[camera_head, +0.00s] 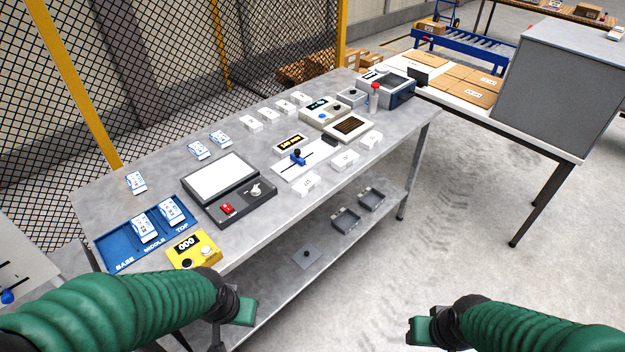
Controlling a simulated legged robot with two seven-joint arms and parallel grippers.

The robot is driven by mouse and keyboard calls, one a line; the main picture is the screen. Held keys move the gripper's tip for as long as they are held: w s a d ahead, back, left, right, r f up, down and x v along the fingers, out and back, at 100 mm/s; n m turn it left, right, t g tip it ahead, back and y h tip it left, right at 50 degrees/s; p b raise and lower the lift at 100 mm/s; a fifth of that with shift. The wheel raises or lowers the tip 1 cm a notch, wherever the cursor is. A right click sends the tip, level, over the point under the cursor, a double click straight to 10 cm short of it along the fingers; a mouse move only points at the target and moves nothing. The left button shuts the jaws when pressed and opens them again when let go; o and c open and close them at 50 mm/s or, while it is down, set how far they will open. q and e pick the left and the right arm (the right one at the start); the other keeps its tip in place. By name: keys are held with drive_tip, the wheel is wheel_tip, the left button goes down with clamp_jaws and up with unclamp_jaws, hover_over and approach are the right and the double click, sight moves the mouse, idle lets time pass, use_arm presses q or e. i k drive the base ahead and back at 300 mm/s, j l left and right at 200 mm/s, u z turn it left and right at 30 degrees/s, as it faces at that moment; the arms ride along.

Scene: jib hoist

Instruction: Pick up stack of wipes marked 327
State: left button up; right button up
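Several white packs with blue markings could be stacks of wipes; their numbers are too small to read, so I cannot tell which is 327. One pack (136,182) lies at the table's left end, and two more, a pack (198,150) and a pack (220,138), lie along the back edge. A pack (144,228) and another pack (171,211) sit in the blue tray (112,246) marked BASE, MIDDLE, TOP. My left gripper (246,311) is low, in front of the table. My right gripper (414,330) is over the floor, away from the table. Neither touches a pack.
A yellow counter box (193,251) and a dark-framed scale-like device (232,205) stand beside the tray. Plain white blocks (306,184) and control boxes (321,110) fill the right half. A lower shelf (280,270) holds grey parts. Mesh fencing (170,70) stands behind.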

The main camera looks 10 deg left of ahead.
sight(306, 185)
drive_tip(key=i, duration=1.1)
drive_tip(key=u, duration=0.4)
drive_tip(key=i+u, duration=0.1)
drive_tip(key=u, duration=0.3)
drive_tip(key=l+u, duration=0.1)
drive_tip(key=u, duration=0.25)
drive_tip(key=i+l+u, duration=0.1)
drive_tip(key=u, duration=0.3)
